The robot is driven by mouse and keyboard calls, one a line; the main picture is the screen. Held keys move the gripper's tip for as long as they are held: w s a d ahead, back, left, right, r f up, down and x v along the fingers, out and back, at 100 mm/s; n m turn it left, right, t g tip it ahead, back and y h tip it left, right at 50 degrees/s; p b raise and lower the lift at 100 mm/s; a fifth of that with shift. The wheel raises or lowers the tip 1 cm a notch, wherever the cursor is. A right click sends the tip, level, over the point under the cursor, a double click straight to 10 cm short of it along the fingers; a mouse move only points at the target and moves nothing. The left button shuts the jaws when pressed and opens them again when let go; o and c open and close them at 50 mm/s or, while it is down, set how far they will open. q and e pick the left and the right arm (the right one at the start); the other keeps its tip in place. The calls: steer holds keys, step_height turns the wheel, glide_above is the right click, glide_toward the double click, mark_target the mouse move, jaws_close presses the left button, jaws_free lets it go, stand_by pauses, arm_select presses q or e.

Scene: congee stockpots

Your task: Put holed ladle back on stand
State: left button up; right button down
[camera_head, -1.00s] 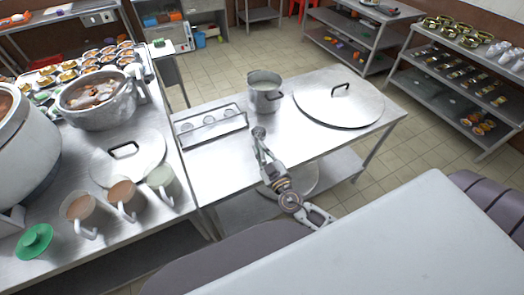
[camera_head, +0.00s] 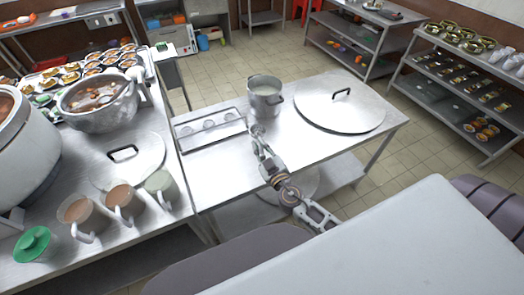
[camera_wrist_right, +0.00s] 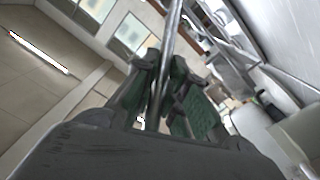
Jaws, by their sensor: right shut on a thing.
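My right gripper (camera_head: 258,142) is over the front of the middle steel table, just right of a shallow metal holder and in front of a small pot. In the right wrist view, its dark green fingers (camera_wrist_right: 163,85) are shut on a thin metal rod (camera_wrist_right: 172,35), which looks like the ladle's handle. The ladle's holed head cannot be made out. The shallow metal holder (camera_head: 186,143) has several round pieces in a row; I cannot tell whether it is the ladle's stand. My left gripper is not in view.
The small pot (camera_head: 265,104) and a large flat lid (camera_head: 340,112) occupy the middle table (camera_head: 225,180). On the left counter are a big pot (camera_head: 30,150), a soup bowl (camera_head: 98,120), a lid (camera_head: 140,165) and cups (camera_head: 125,205). Shelves stand at the right.

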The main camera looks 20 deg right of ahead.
steer(key=w+r, duration=0.2)
steer(key=r, duration=0.1)
steer(key=w+r, duration=0.1)
steer(key=r, duration=0.1)
steer(key=shift+d, duration=0.1)
steer(key=w+a+r+n+y+p, duration=0.1)
steer(key=w+r+p, duration=0.1)
steer(key=w+r, duration=0.6)
steer(key=w+r+n+y+p, duration=0.1)
steer(key=w+r, duration=0.4)
steer(key=r, duration=0.7)
steer(key=w+f+n+g+y, duration=0.1)
steer(key=w+f+y, duration=0.1)
steer(key=f, duration=0.5)
steer(key=w+f+n+g+y, duration=0.1)
steer(key=w+f+y, duration=0.1)
steer(key=f, duration=0.6)
steer(key=shift+w+d+f+n+y+p, duration=0.15)
steer(key=shift+w+f+n+y+p, duration=0.15)
steer(key=shift+y+p, duration=0.15)
steer(key=shift+f, duration=0.1)
